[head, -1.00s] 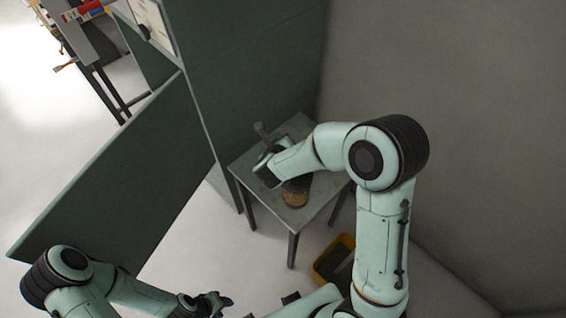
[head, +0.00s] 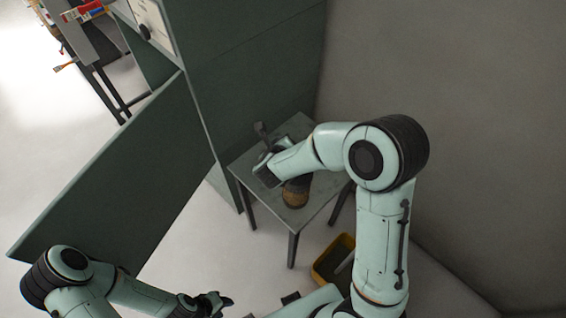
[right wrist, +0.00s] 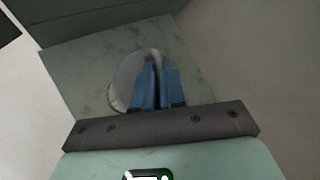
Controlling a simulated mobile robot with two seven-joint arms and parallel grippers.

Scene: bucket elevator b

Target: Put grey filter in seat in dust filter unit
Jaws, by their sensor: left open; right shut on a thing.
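A pale grey rounded thing (right wrist: 128,80), which looks like the grey filter, is at the fingers of my right gripper (right wrist: 160,66) in the right wrist view. The blue fingers are shut on it and cover part of it. It is over the small table. In the head view my right arm hides most of that grip. The dust filter unit (head: 255,70) looks to be the tall dark green cabinet behind the table; I cannot make out its seat. My left gripper (head: 214,303) is open and empty at the bottom of the head view, far from the table.
The small grey table (head: 318,205) carries a brown and black cylinder (head: 295,193) beside my right wrist. A green panel (head: 120,170) stands out from the cabinet at left. A yellow bin (head: 328,270) stands on the floor. A wall closes the right side.

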